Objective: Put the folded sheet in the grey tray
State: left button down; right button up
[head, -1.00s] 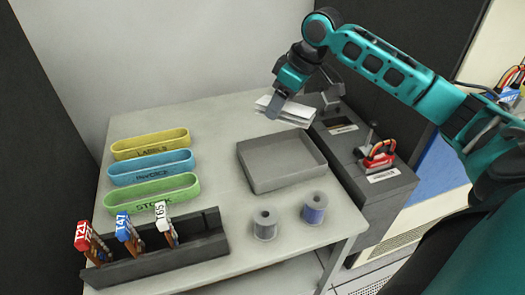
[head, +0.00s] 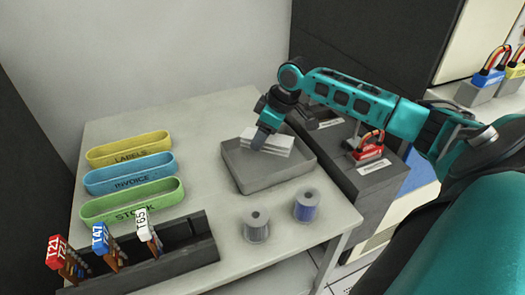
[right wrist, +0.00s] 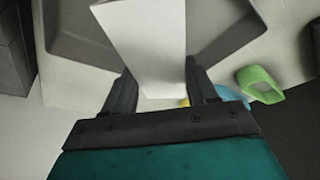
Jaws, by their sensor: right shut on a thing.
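The folded white sheet (head: 268,143) is held by my right gripper (head: 259,139), over the back part of the grey tray (head: 264,184). In the right wrist view the sheet (right wrist: 146,40) stands out between the two fingers (right wrist: 158,88), with the tray (right wrist: 72,58) behind it. I cannot tell whether the sheet touches the tray floor. The front part of the tray is bare. My left gripper is not in view.
Yellow, blue and green labelled bins (head: 132,180) stand at the left. A dark rack (head: 185,246) with red, blue and white tagged pieces is in front of them. Two spools (head: 306,205) stand before the tray. A dark cabinet (head: 355,190) adjoins the table's right side.

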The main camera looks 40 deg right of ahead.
aim_at(262, 160)
notch_tip(262, 160, down, 6)
jog(key=shift+r+b, duration=0.2)
jog(key=shift+b, duration=0.3)
jog(key=o, duration=1)
jog(key=p+v, duration=0.2)
jog(key=v, duration=1)
